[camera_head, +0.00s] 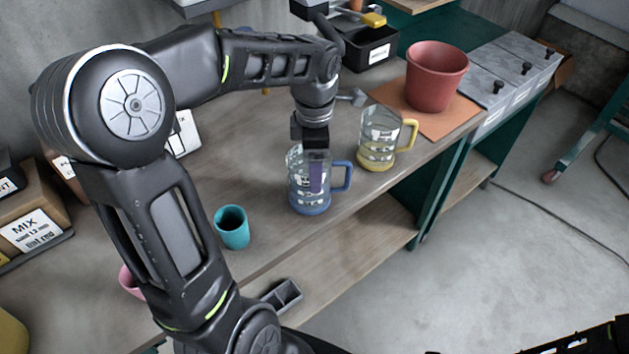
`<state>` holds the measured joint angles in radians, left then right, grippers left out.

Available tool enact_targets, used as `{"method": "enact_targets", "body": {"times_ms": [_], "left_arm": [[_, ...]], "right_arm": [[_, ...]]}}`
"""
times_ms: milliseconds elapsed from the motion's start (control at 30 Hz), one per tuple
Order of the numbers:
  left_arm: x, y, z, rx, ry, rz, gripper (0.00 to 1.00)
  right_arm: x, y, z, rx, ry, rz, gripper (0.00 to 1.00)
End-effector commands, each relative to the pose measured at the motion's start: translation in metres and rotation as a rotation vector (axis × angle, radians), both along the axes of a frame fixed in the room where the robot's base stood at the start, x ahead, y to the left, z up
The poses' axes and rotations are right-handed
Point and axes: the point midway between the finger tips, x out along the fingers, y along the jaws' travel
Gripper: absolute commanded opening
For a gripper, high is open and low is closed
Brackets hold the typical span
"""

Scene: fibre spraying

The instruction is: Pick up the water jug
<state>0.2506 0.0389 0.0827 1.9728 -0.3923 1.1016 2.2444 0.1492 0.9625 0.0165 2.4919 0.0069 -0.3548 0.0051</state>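A clear jug with a blue base and blue handle (309,201) stands upright on the workbench (268,200). A similar clear jug with a yellow base and handle (376,153) stands behind it to the right. Neither label is readable enough to tell which is the water jug. My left gripper (316,172) points down at the blue jug, overlapping its rim and upper body. Its fingertips are hard to make out, so I cannot tell whether it is open or gripping. My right gripper is out of view; only a dark part of mine shows at bottom right.
A teal cup (232,229) stands left of the blue jug. A terracotta pot (436,78) sits on an orange mat (459,121) at the back right. A black bin (370,50) is behind the jugs. Grey drawer boxes (513,66) stand at the right.

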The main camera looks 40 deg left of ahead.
Motion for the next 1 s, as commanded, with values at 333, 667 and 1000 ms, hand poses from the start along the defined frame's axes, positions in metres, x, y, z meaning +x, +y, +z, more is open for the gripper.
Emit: {"method": "enact_targets", "body": {"times_ms": [333,667,1000], "left_arm": [[0.000,0.000,0.000,0.001,-0.001,0.000,0.12],[0.001,0.000,0.035,0.002,-0.005,-0.001,0.12],[0.001,0.000,0.095,0.000,-0.003,0.000,0.12]], "right_arm": [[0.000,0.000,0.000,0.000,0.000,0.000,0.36],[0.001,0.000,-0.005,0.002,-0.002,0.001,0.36],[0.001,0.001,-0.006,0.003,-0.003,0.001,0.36]]}}
